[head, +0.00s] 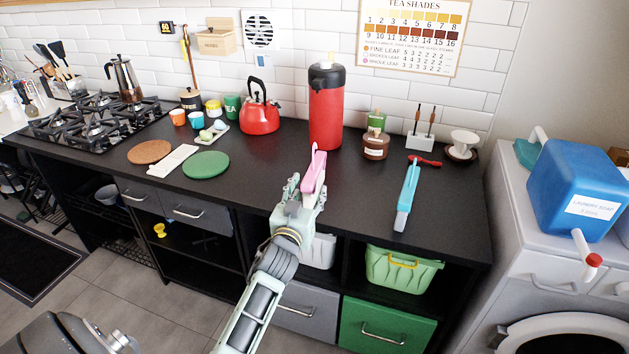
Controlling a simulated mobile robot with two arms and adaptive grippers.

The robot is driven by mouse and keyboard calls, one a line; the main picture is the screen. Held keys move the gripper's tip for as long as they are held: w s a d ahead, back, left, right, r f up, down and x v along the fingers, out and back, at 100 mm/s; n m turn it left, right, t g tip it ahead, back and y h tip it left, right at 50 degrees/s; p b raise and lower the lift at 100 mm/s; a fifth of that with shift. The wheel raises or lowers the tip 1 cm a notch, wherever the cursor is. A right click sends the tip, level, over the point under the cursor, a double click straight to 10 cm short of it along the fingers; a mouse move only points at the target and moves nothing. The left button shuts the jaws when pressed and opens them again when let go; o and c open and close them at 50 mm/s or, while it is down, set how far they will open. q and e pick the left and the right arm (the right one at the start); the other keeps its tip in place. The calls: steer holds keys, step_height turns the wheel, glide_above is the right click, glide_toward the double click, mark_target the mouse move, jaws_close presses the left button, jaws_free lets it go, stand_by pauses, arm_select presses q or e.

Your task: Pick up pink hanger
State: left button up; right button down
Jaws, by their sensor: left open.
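The pink hanger (315,168) is a narrow pink piece with a pale hook-like top, on the black counter near its front edge. My left gripper (308,188) reaches up from below, at the near end of the hanger. Its fingers are open and appear to be on either side of the hanger's lower part. The gripper hides that lower end, and I cannot tell whether a finger touches it. My right gripper is not in view.
A tall red dispenser (326,108) stands just behind the hanger. A red kettle (259,112) and green round mat (206,165) are left. Counter between them is clear.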

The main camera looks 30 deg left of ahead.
mark_target(314, 170)
arm_select(q)
steer(key=x, duration=0.5)
steer(key=shift+a+f, duration=0.3)
steer(key=shift+a, duration=0.05)
steer(key=c, duration=1.1)
jaws_close()
steer(key=shift+r, duration=0.15)
